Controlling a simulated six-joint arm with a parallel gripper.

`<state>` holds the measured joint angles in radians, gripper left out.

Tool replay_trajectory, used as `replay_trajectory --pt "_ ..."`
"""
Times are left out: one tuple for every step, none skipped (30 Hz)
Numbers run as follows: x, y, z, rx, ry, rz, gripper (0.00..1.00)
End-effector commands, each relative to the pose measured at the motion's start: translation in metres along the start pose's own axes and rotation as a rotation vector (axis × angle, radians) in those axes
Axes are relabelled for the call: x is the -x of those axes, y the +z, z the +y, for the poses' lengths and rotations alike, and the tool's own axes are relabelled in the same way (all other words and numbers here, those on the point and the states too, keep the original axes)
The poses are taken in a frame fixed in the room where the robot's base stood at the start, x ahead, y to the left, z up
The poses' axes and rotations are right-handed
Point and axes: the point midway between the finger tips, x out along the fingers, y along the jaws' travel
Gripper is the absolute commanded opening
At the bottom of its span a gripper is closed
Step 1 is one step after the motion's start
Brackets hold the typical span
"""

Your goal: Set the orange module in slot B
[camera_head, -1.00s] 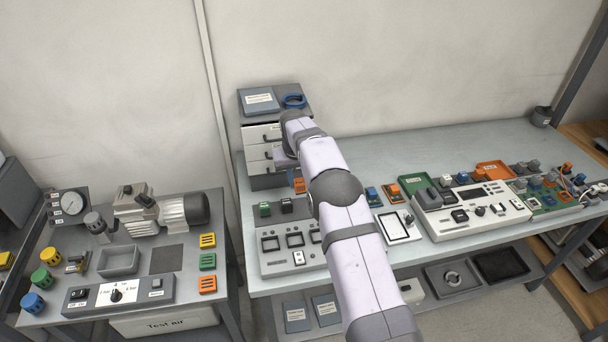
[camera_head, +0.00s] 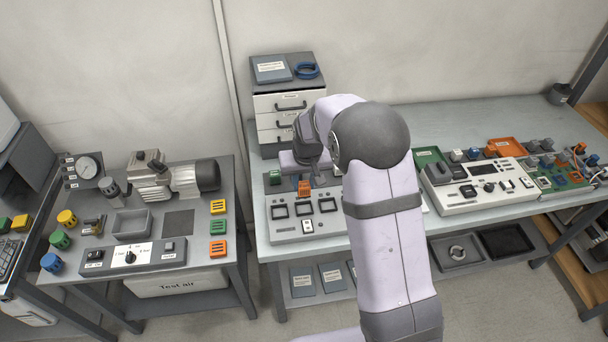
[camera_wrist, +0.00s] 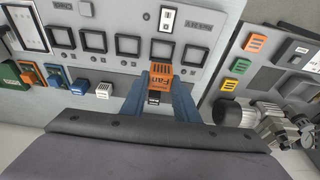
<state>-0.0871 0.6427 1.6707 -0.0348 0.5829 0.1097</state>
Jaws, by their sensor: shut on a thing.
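The orange module (camera_wrist: 160,83), marked "Fan", is between the two blue fingers of my gripper (camera_wrist: 158,100) in the wrist view. My gripper is shut on it. In the head view the orange module (camera_head: 304,187) hangs below my gripper (camera_head: 304,172), by the rear of the grey slot panel (camera_head: 290,232). The panel has a row of square-framed slots, showing in the wrist view as several dark squares (camera_wrist: 95,41). The slot letters are unreadable.
A green module (camera_head: 275,177) stands behind the panel. Blue (camera_wrist: 79,87) and white (camera_wrist: 103,90) blocks sit close beside my gripper in the wrist view. A drawer cabinet (camera_head: 288,103) stands behind. The left bench (camera_head: 100,230) holds a pump and coloured modules.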

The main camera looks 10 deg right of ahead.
Motion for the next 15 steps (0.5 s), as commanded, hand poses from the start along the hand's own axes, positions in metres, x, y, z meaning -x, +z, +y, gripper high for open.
replay_trajectory --pt "0.001 0.001 0.0 0.0 -0.001 0.0 0.05" --pt "0.0 0.001 0.0 0.0 -0.001 0.0 0.05" --pt "0.0 0.001 0.0 0.0 -0.001 0.0 0.05" --pt "0.0 0.001 0.0 0.0 -0.001 0.0 0.05" --pt "0.0 0.002 0.0 0.0 -0.001 0.0 0.05" --pt "-0.001 0.002 0.0 0.0 -0.001 0.0 0.05" --pt "-0.001 0.002 0.0 0.0 -0.001 0.0 0.05" --pt "-0.002 0.002 0.0 0.0 -0.001 0.0 0.05" --pt "-0.003 0.002 0.0 0.0 -0.001 0.0 0.05" --pt "-0.004 0.002 0.0 0.0 -0.001 0.0 0.05" --pt "-0.005 0.003 0.0 0.0 -0.001 -0.001 0.05" --pt "-0.007 0.003 0.0 0.0 -0.001 -0.001 0.05" --pt "-0.009 0.003 0.0 0.0 -0.001 -0.001 0.05" --pt "-0.01 0.004 0.0 0.0 -0.001 -0.001 0.05" --pt "-0.013 0.004 0.0 0.0 0.0 -0.001 0.05"
